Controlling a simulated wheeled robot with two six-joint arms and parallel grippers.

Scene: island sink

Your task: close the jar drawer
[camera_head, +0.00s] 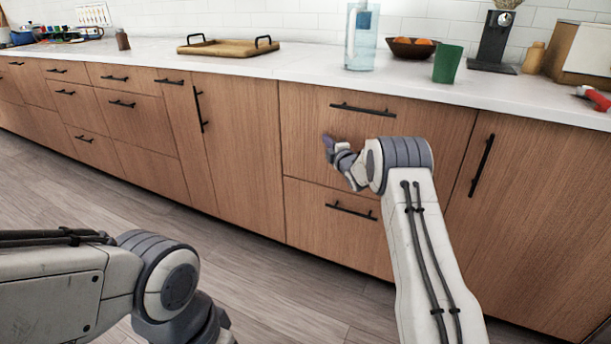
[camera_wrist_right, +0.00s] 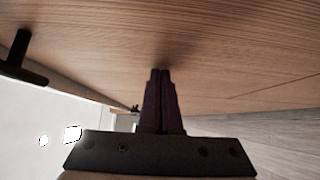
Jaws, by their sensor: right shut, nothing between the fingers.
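The wooden drawer front (camera_head: 300,120) by my right gripper has a black bar handle (camera_head: 362,109). It looks flush with its neighbours, and no jar or open interior shows. My right gripper (camera_head: 328,142) is shut and empty, just below and left of that handle. In the right wrist view its closed fingers (camera_wrist_right: 160,76) point at the wood front (camera_wrist_right: 190,35), with the tips at or very near the surface; I cannot tell if they touch. A black handle (camera_wrist_right: 22,60) shows at left there. My left arm enters at lower left, but its gripper is out of view.
A lower drawer (camera_head: 325,230) sits beneath, with a tall door (camera_head: 240,150) to its left. On the white counter (camera_head: 310,65) stand a wooden tray (camera_head: 228,48), a clear bottle (camera_head: 360,45), a fruit bowl (camera_head: 410,49) and a green cup (camera_head: 447,64). The floor in front is clear.

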